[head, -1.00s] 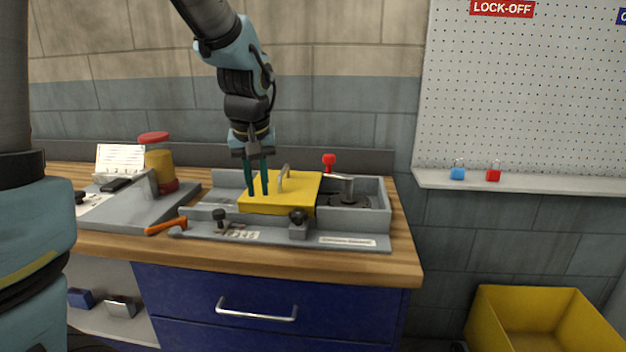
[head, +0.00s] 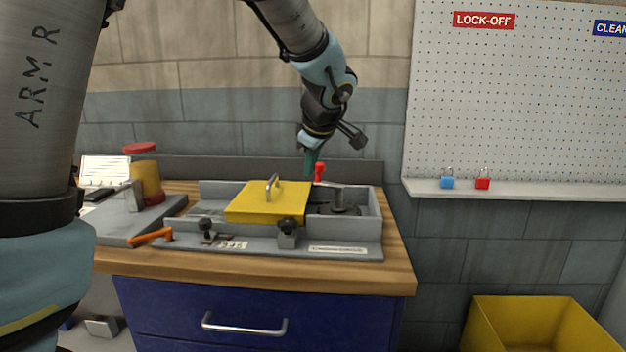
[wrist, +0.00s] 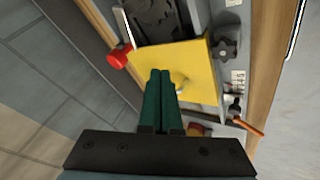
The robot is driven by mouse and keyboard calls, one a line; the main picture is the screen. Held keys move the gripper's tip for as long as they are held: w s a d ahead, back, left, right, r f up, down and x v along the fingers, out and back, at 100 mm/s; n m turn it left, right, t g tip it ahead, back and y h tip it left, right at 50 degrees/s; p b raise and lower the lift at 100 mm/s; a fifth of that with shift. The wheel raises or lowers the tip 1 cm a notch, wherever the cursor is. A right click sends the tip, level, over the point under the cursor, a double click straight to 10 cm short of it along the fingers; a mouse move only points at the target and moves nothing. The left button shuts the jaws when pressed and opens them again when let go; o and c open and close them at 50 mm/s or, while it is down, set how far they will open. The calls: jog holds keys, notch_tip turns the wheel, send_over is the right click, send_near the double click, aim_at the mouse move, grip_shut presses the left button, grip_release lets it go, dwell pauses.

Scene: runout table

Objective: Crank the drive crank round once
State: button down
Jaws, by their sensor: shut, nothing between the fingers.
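The grey housing (head: 372,228) sits on the bench with a yellow cover (head: 245,205) over its middle, topped by a metal handle (head: 271,186). In its open right bay is a dark round hub (head: 338,210) with a grey arm above it, seemingly the drive crank. A red knob (head: 319,170) stands at the back of this bay; I cannot tell whether it joins the crank. My gripper (head: 310,170) is shut and empty, close beside the red knob in the head view. In the wrist view its fingers (wrist: 160,76) are together near the yellow cover (wrist: 187,62), with the red knob (wrist: 118,54) to the left.
Two black clamp knobs (head: 287,227) and an orange handle (head: 150,236) lie along the front. A red-capped jar (head: 147,175) stands at left. The wall rises close behind the bench. A shelf with blue and red padlocks (head: 482,179) and a yellow bin (head: 530,310) are at right.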

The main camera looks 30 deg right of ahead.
jog(key=p+x, duration=0.2)
jog(key=x, duration=0.5)
jog(key=shift+w+d+f+p, duration=0.2)
jog(key=shift+w+d+p, duration=0.55)
jog(key=shift+d, duration=0.05)
jog(key=shift+w+d+f+p, duration=0.15)
jog(key=shift+w+d+p, duration=0.6)
jog(key=shift+d, duration=0.05)
jog(key=shift+w+m, duration=0.15)
jog(key=shift+m, duration=0.15)
